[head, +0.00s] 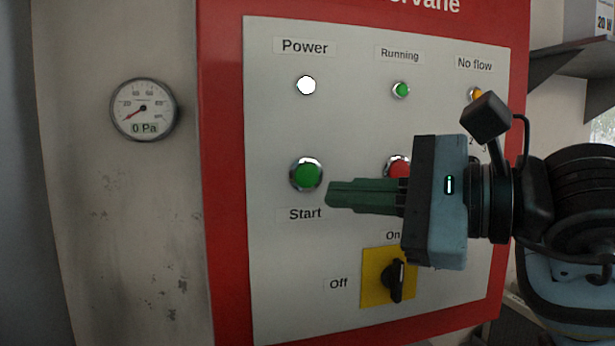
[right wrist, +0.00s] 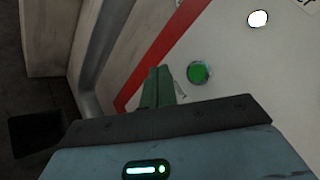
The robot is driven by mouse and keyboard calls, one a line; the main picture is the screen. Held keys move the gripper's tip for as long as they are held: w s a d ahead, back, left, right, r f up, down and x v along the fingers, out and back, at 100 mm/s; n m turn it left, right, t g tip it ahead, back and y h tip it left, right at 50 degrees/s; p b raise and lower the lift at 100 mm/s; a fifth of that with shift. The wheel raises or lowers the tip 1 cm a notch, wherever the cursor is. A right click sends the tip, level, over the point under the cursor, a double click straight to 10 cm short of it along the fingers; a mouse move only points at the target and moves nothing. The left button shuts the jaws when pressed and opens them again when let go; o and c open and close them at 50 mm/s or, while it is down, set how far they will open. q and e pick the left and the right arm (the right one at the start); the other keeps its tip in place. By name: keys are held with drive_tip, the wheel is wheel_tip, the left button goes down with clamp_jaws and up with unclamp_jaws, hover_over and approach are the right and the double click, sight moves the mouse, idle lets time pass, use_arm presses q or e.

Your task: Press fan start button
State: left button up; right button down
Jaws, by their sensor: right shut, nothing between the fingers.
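The green start button (head: 306,174) sits in a chrome ring on the pale control panel (head: 300,270), above the label "Start". It also shows in the right wrist view (right wrist: 199,72), ahead of the fingertips and to their right. My right gripper (head: 330,194) is shut and empty, its green fingers pointing left. In the head view its tips are just right of and slightly below the button; whether they touch the panel cannot be told. The fingers also show in the right wrist view (right wrist: 158,86). My left gripper is not in view.
A red button (head: 398,165) is partly hidden behind my right gripper. Below is a black rotary switch (head: 397,281) on a yellow plate. The power lamp (head: 306,85) is lit white; the running lamp (head: 401,90) is green. A gauge (head: 143,109) reads 0 Pa at left.

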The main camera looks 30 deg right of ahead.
approach(298, 178)
drive_tip(key=shift+s+a+x, duration=0.1)
drive_tip(key=shift+a+x, duration=0.1)
drive_tip(key=shift+x, duration=0.65)
drive_tip(key=shift+s+a+x, duration=0.1)
drive_tip(key=shift+a+x, duration=0.05)
drive_tip(key=shift+x, duration=0.7)
drive_tip(key=shift+s+a+x, duration=0.1)
drive_tip(key=shift+a+x, duration=0.1)
drive_tip(key=shift+x, duration=0.65)
drive_tip(key=shift+w+d, duration=0.15)
drive_tip(key=shift+w, duration=0.25)
drive_tip(key=shift+w+d, duration=0.1)
drive_tip(key=shift+w, duration=0.3)
idle(1.0)
drive_tip(key=shift+s, duration=0.85)
drive_tip(key=shift+a, duration=0.25)
drive_tip(key=shift+s+a, duration=0.2)
drive_tip(key=shift+s, duration=0.6)
drive_tip(key=shift+s+a, duration=0.2)
drive_tip(key=shift+s, duration=0.6)
drive_tip(key=shift+s+a, duration=0.2)
drive_tip(key=shift+s, duration=0.6)
